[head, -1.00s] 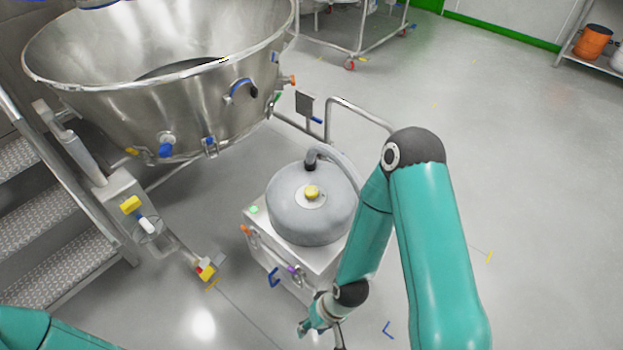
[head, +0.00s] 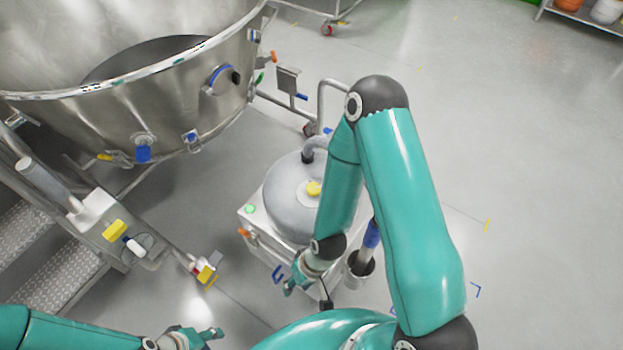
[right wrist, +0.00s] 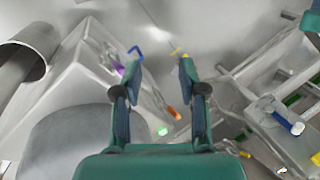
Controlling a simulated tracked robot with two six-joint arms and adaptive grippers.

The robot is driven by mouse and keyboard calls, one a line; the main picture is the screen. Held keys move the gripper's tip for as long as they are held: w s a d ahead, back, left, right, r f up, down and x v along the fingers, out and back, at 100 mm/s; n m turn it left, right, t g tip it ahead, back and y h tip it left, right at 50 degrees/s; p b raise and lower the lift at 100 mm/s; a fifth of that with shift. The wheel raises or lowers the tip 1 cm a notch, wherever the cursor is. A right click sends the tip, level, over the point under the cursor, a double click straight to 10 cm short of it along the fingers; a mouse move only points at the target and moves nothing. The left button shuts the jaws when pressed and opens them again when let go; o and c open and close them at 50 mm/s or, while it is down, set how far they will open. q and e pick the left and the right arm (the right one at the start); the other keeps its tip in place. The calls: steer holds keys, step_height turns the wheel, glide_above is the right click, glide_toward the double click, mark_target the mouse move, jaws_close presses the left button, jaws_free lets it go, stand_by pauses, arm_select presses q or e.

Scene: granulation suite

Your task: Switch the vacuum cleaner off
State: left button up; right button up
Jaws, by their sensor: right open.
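My right gripper (head: 288,289) is open and empty, by the lower front of the base; my right arm hides part of the drum and base. In the right wrist view the open fingers (right wrist: 158,72) have the purple part (right wrist: 118,69) to their left, and the orange part (right wrist: 173,112) shows between them. My left gripper (head: 214,334) is at the bottom edge, its opening unclear.
A large steel bowl (head: 170,105) stands behind on the left. Metal steps (head: 75,265) and a low fixture with yellow parts (head: 115,230) are at left. A pipe rail (head: 320,95) stands behind the vacuum. The floor (head: 540,180) at right is clear.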

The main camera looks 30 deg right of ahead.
steer(key=shift+w+a, duration=0.1)
steer(key=shift+a, duration=0.05)
steer(key=o, duration=0.3)
steer(key=shift+w, duration=0.15)
steer(key=shift+o, duration=1.2)
steer(key=w+d+m+b, duration=0.2)
steer(key=w+b, duration=0.1)
steer(key=w, duration=0.6)
steer(key=shift+w+d+r, duration=0.15)
steer(key=shift+r, duration=0.1)
steer(key=m+h+b, duration=0.4)
steer(key=m+b, duration=0.2)
steer(key=m, duration=0.4)
glide_toward(314, 188)
steer(key=shift+g, duration=0.3)
steer(key=f, duration=0.3)
steer(key=f+b, duration=0.1)
steer(key=f, duration=0.5)
steer(key=shift+w, duration=0.35)
